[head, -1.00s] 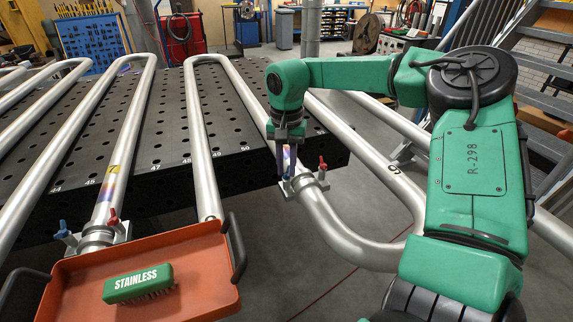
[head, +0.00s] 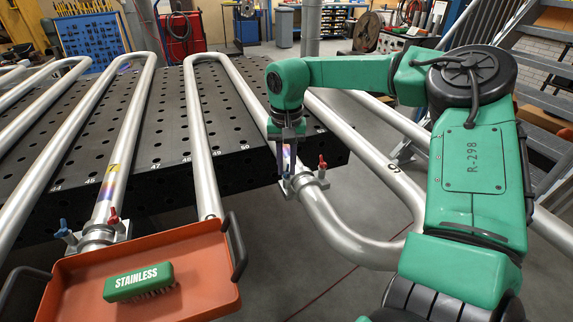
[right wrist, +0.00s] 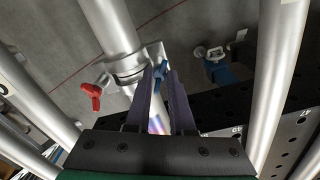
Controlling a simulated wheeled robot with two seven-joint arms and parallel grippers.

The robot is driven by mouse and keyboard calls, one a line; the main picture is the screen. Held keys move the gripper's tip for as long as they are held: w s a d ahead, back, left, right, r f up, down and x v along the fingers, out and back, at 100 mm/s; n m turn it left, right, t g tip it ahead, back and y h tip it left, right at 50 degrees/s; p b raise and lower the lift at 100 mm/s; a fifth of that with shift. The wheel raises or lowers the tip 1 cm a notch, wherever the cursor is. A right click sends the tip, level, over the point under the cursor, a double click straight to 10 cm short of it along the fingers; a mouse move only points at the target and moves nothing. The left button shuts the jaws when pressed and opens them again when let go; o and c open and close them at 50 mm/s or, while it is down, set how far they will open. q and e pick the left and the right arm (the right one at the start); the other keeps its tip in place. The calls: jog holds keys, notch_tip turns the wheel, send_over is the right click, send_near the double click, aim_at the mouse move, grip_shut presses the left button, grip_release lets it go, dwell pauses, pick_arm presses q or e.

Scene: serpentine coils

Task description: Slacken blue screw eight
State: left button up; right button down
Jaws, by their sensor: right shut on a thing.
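My right gripper (head: 287,172) points down at a pipe clamp (head: 306,184) on the bent steel pipe at the table's right edge. In the right wrist view its two dark fingers (right wrist: 160,80) are closed on a blue screw (right wrist: 162,73) beside the clamp. The fingers hide most of that screw in the head view. A red screw (head: 322,164) stands on the other side of the same clamp; it also shows in the right wrist view (right wrist: 93,94). No number eight is readable at this clamp. My left gripper is out of view.
Another clamp at left has a blue screw (head: 63,231) and a red screw (head: 113,216), on a pipe marked 7. An orange tray (head: 205,262) holding a green brush (head: 138,283) is in front. A pipe marked 9 (head: 393,168) runs to the right.

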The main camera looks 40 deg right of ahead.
jog(key=shift+s+f, duration=0.1)
dwell(0.3)
jog(key=c, duration=1)
grip_release()
jog(key=shift+d, duration=0.1)
